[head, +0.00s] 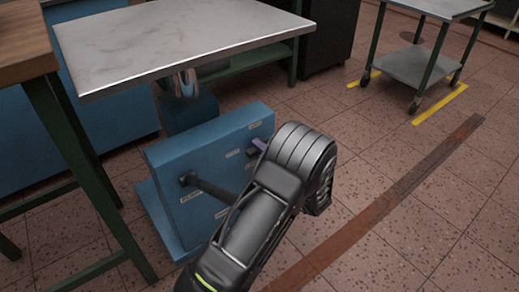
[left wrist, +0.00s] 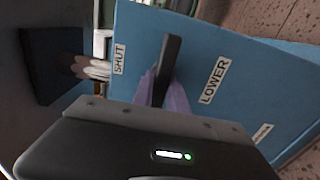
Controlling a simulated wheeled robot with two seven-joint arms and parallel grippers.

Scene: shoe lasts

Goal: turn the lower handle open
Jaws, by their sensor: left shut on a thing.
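The blue panel (head: 215,160) stands upright on the floor, and it fills much of the left wrist view (left wrist: 260,65). There, a dark bar handle (left wrist: 172,52) sits between a label reading SHUT (left wrist: 119,58) and a label reading LOWER (left wrist: 214,80). It lies roughly along the line of the LOWER lettering. My left gripper (left wrist: 165,92) is shut on this handle, with a pale purple finger on each side of it. In the head view, my left gripper (head: 259,145) shows only a little purple at the panel; my wrist hides most of the handle.
A second dark handle (head: 207,187) sticks out from the panel's left part. A pale-topped table (head: 170,40) overhangs behind the panel. A wooden bench with green legs (head: 75,130) stands at left. A wheeled cart (head: 415,65) stands far right; the tiled floor at right is clear.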

